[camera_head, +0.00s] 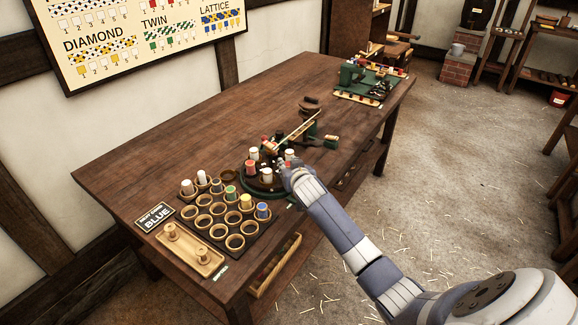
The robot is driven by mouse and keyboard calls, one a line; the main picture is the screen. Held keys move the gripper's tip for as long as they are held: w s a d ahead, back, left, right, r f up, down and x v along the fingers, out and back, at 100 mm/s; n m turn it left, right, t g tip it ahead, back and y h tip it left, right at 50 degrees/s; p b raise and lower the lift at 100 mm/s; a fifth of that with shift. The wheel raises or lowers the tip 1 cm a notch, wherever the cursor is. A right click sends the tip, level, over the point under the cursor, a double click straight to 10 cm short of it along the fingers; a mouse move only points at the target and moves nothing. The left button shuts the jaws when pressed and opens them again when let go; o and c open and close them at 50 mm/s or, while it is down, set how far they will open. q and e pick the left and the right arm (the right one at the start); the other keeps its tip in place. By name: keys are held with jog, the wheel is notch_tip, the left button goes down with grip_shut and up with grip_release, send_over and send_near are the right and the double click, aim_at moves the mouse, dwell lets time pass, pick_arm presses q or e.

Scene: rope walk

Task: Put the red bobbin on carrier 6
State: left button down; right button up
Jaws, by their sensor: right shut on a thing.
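The round braiding machine (262,190) with a dark green base stands on the table near the middle of the camera_head view. An orange-red bobbin (250,168) stands upright on its left front. White bobbins stand around it, one at the front (266,175) and one behind my gripper (289,155). A small dark red piece shows at its back. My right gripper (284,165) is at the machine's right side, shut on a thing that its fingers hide. Carrier numbers are too small to read. My left gripper is not in view.
A rack (218,218) of round cups holds white, green, yellow and blue bobbins; several cups are empty. A wooden tray (190,249) with two wooden pegs and a sign reading BLUE (155,217) are beside it. A green machine (362,80) stands at the far end. The table's left side is clear.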

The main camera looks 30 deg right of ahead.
jog(key=shift+f, duration=0.1)
jog(key=o, duration=0.9)
jog(key=shift+r, duration=0.2)
jog(key=v, duration=1.2)
jog(key=shift+f, duration=0.1)
